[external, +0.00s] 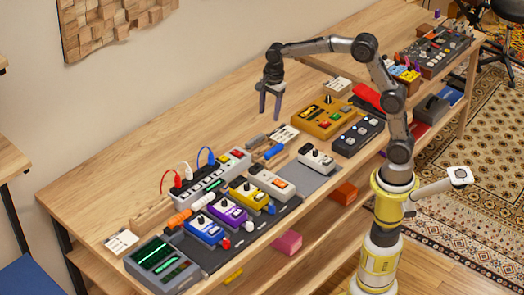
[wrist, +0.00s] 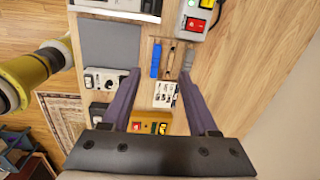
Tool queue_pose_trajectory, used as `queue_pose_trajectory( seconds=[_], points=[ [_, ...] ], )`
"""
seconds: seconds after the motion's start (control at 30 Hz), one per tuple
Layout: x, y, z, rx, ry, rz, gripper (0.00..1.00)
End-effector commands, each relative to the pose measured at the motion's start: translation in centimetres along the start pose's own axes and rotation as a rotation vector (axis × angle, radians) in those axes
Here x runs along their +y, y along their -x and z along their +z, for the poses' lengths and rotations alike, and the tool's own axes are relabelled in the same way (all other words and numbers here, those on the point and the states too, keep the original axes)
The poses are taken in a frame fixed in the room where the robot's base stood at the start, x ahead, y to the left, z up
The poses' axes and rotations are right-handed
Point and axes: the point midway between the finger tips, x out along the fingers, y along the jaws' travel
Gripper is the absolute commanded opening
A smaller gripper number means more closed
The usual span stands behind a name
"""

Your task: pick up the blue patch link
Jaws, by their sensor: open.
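A short blue piece (external: 275,150), which looks like the blue patch link, lies on a small wooden holder on the bench. It also shows in the wrist view (wrist: 156,60), upright in the picture, with dark and grey pieces to its right. My gripper (external: 270,117) is open and empty, pointing down above the bench, up and slightly left of the blue piece in the external view. In the wrist view its two fingertips (wrist: 160,75) are apart, with the blue piece between their lines just beyond the tips. Nothing touches the blue piece.
A printed card (external: 285,134) lies beside the holder. A white pedal (external: 316,160) on a grey mat and a yellow box (external: 325,117) stand nearby. A power strip (external: 207,178) with red and blue plugs stands to the left.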

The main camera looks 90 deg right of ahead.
Motion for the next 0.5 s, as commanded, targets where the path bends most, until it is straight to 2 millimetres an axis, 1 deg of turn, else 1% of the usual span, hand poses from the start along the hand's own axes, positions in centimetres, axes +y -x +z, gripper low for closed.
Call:
queue_pose_trajectory(
  seconds=[0.03,0.1,0.2,0.27,0.37,0.5],
  points=[
    [-0.7,-1.7,-0.9,0.011,-0.022,0.029,0.6],
    [-1.0,-3.3,-1.8,0.021,-0.043,0.059,0.6],
    [-1.0,-4.7,-2.8,0.03,-0.063,0.088,0.6],
    [-1.0,-5.2,-3.1,0.032,-0.069,0.092,0.6],
    [-0.8,-6.5,-3.2,0.032,-0.07,0.094,0.6],
    [-0.5,-9.2,-3.3,0.032,-0.068,0.095,0.6]
  ],
)
